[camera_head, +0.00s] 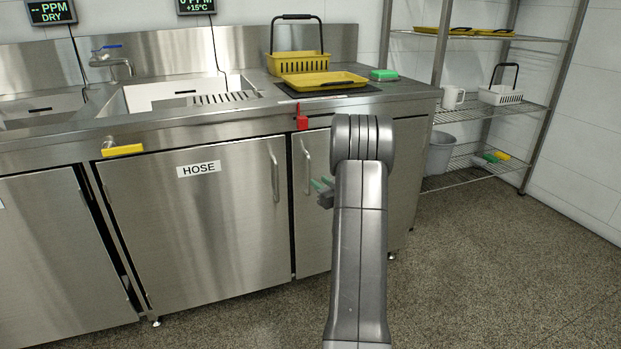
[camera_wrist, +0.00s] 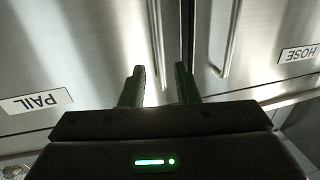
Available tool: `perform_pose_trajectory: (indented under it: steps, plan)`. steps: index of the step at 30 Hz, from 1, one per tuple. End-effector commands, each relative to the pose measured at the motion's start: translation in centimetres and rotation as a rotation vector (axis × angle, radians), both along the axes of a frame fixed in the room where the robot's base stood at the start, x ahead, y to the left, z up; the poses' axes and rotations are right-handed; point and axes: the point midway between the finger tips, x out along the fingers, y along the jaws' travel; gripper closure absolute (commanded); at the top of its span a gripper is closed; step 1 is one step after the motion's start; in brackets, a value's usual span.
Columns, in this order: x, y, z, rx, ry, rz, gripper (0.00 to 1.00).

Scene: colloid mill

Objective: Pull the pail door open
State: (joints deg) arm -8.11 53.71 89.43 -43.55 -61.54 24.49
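The pail door (camera_head: 317,240) is the narrow steel door right of the hose door. It looks shut, and my arm hides much of it in the head view. Its vertical bar handle (camera_head: 306,166) is near its left edge. The PAIL label (camera_wrist: 38,100) shows upside down in the wrist view. My gripper (camera_head: 318,184) is at the lower part of this handle, just to its right in the head view. In the wrist view my gripper (camera_wrist: 159,70) has its two green fingers apart, pointing at the door with a bright vertical streak between them. Contact with the handle cannot be told.
The hose door (camera_head: 205,230) with its own handle (camera_head: 274,170) is close on the left. The counter (camera_head: 410,92) overhangs the doors. A wire shelf (camera_head: 460,170) stands right. Floor (camera_head: 490,270) there is clear.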

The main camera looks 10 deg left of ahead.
Motion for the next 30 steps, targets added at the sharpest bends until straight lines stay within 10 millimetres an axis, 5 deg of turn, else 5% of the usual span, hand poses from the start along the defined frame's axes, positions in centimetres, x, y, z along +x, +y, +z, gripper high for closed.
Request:
perform_pose_trajectory:
  steps: [9, 24, 28, 30]
  plan:
    - [4.2, 4.2, -0.3, -0.001, -0.001, 0.0, 0.72]
    - [5.4, 5.4, 0.0, 0.0, 0.001, -0.002, 0.72]
    - [5.4, 5.4, 0.0, -0.001, 0.001, -0.002, 0.97]
    - [5.4, 5.3, 0.0, -0.001, 0.001, -0.002, 1.0]
